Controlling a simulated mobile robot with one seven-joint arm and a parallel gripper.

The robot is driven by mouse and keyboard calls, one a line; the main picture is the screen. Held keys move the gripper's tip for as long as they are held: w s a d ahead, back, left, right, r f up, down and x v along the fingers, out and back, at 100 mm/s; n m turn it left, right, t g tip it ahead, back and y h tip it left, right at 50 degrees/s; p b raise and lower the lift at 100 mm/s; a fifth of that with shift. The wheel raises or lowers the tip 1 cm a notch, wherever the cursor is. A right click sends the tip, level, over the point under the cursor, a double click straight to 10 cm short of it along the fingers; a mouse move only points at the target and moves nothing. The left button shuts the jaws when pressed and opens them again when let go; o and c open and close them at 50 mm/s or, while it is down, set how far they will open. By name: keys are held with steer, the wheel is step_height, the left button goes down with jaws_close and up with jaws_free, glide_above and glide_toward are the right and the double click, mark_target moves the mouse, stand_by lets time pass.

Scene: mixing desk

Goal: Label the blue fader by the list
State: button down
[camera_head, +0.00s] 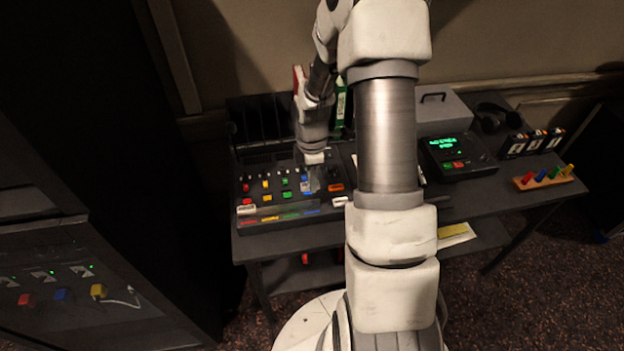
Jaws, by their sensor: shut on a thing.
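The mixing desk (270,200) stands on the left of the table, with rows of coloured controls. A blue fader cap (305,187) shows right beside my gripper (314,186). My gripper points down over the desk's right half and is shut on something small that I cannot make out. A strip along the desk's front edge has red, yellow, green and blue marks. A white label-like piece (246,210) lies at its left end, and another white piece (340,201) lies at the right. A screen (443,143) shows green text too small to read.
A rack with red, blue, green and yellow pegs (543,178) and several dark boxes (535,142) stand at the right. A grey case (445,108) and headphones (497,117) are behind. A yellow pad (455,231) lies below the tabletop. My arm hides the table's middle.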

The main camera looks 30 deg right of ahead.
mark_target(312, 201)
steer(key=shift+f+b, duration=1.95)
steer(key=shift+f, duration=0.75)
steer(key=shift+f, duration=0.25)
steer(key=c, duration=0.6)
jaws_free()
steer(key=shift+c, duration=0.2)
steer(key=shift+r, duration=0.1)
step_height(312, 201, up, 17)
steer(key=p, duration=0.1)
steer(key=s+a+r+m+t, duration=0.2)
steer(key=s+a+r+m, duration=0.4)
steer(key=s+r+m, duration=0.1)
steer(key=s+a+r+m+t, duration=0.3)
steer(key=s+a+r+m, duration=0.3)
steer(key=s+r, duration=0.3)
steer(key=s+m, duration=0.1)
steer(key=s, duration=0.1)
steer(key=shift+s+a+m+t, duration=0.2)
steer(key=shift+s+m+t, duration=0.1)
steer(key=shift+s+m, duration=0.1)
